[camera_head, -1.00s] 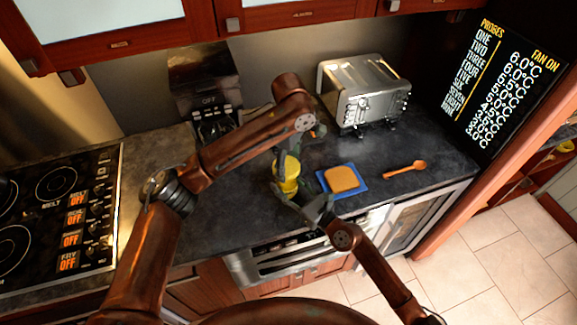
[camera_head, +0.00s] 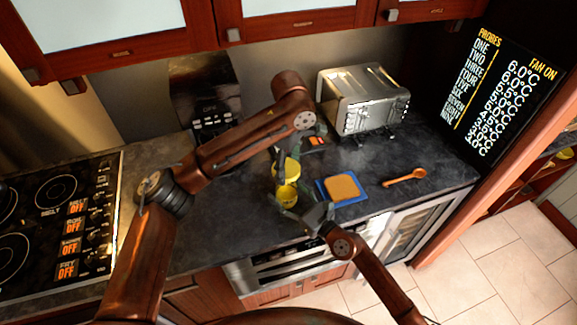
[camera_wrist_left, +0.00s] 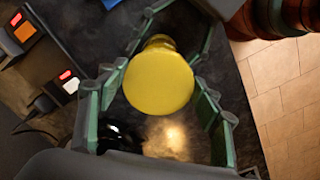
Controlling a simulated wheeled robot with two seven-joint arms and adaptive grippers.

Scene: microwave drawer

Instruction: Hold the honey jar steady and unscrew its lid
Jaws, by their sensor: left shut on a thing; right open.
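The yellow lid (camera_head: 290,168) is in my left gripper (camera_head: 284,158), which reaches down over the counter. In the left wrist view the lid (camera_wrist_left: 159,82) is a round yellow disc between the two fingers (camera_wrist_left: 158,98). The honey jar (camera_head: 288,196) shows as a yellow round shape just below the lid. It looks apart from the lid and is partly hidden by the right gripper. Part of it shows behind the disc in the wrist view (camera_wrist_left: 160,41). My right gripper (camera_head: 296,213) is open beside the jar, at the counter's front side.
A blue board (camera_head: 356,200) with a tan slice on it lies right of the jar. An orange spoon (camera_head: 405,177) lies farther right. A toaster (camera_head: 363,98) stands behind, and a stovetop (camera_head: 55,215) is at left. The counter left of the jar is clear.

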